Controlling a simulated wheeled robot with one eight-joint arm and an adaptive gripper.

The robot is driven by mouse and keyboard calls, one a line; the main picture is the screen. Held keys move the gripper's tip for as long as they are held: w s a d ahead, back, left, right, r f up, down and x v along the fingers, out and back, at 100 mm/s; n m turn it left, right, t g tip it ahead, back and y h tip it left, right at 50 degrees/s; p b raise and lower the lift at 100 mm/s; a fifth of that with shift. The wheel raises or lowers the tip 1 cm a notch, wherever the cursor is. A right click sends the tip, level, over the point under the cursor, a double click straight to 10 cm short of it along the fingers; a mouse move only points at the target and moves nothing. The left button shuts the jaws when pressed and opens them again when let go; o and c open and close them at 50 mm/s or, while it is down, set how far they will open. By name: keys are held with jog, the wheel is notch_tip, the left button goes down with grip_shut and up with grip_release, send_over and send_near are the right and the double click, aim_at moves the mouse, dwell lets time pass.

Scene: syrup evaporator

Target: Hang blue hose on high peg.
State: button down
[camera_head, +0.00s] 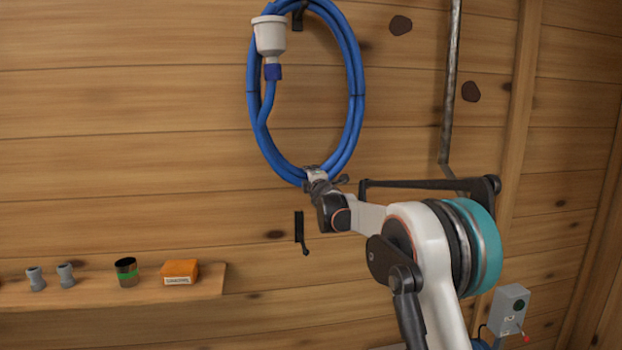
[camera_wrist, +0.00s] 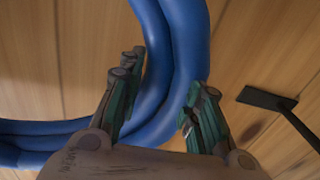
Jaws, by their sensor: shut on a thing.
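The blue hose (camera_head: 356,95) is a tall oval coil against the plank wall, with a white funnel-like end fitting (camera_head: 270,36) at its upper left. The high peg (camera_head: 298,18), a black bracket, shows at the top of the coil; I cannot tell whether the hose rests on it. My gripper (camera_head: 315,176) is at the bottom of the coil, shut on it. In the wrist view my gripper (camera_wrist: 166,92) has its green fingers on both sides of the hose strands (camera_wrist: 175,50). A lower black peg (camera_head: 299,228) on the wall below is empty.
A shelf (camera_head: 215,285) at lower left bears two grey fittings (camera_head: 66,274), a dark can with a green band (camera_head: 127,272) and an orange box (camera_head: 180,272). A metal pipe (camera_head: 451,80) runs down the wall at right. A grey switch box (camera_head: 509,309) is at lower right.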

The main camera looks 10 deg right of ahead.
jog(key=shift+f, duration=0.1)
jog(key=shift+w+f+b, duration=0.35)
jog(key=shift+f+b, duration=0.05)
jog(key=shift+f, duration=0.25)
jog(key=shift+w+f+b, duration=0.3)
jog(key=shift+f+b, duration=0.1)
jog(key=shift+f, duration=0.2)
jog(key=c, duration=1.1)
grip_release()
jog(key=shift+s+r, duration=0.1)
jog(key=shift+s, duration=0.05)
jog(key=shift+o, duration=1.5)
